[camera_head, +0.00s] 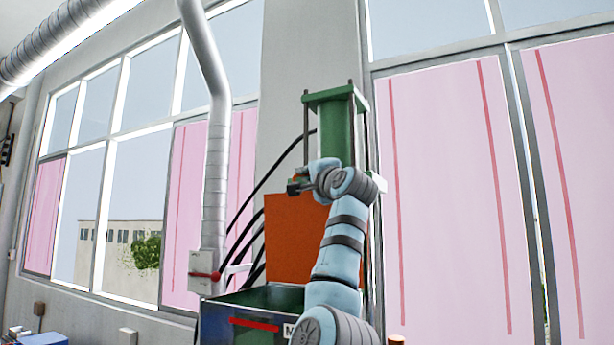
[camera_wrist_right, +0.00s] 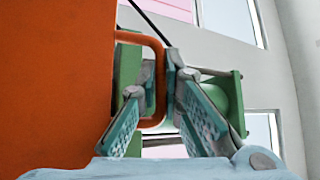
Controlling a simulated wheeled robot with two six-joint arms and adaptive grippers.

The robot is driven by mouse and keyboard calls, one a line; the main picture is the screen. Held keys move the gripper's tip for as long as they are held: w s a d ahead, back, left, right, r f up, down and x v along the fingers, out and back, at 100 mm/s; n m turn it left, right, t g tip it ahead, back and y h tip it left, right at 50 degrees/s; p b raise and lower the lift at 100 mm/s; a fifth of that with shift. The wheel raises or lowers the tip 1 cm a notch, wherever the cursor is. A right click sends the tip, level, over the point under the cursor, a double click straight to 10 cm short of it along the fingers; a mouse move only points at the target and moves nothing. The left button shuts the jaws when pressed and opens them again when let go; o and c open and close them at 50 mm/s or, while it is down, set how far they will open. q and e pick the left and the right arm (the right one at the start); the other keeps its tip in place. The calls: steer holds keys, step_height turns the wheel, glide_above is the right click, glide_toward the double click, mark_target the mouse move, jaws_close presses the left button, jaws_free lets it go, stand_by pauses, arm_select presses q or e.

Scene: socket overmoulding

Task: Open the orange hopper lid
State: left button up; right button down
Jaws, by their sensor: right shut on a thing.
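The orange hopper lid (camera_head: 292,240) stands raised, nearly upright, above the dark green hopper (camera_head: 225,325) in the head view. It fills the left of the wrist view (camera_wrist_right: 50,80) as a flat orange plate. Its orange loop handle (camera_wrist_right: 143,38) sticks out from the plate's edge. My right gripper (camera_head: 296,185) is at the top of the lid, with its arm passing in front of the lid's right side. In the wrist view its two fingers (camera_wrist_right: 163,80) are on either side of the handle and shut on it. My left gripper is not in view.
A green machine frame with a cylinder (camera_head: 338,125) and thin rods stands behind the lid. Black hoses (camera_head: 262,185) curve beside it. A grey pipe (camera_head: 216,170) and a small box with a red knob (camera_head: 203,278) are to the left. Windows with pink panels line the wall.

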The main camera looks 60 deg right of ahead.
steer(key=c, duration=1.7)
jaws_free()
steer(key=v, duration=1.2)
steer(key=shift+a, duration=0.1)
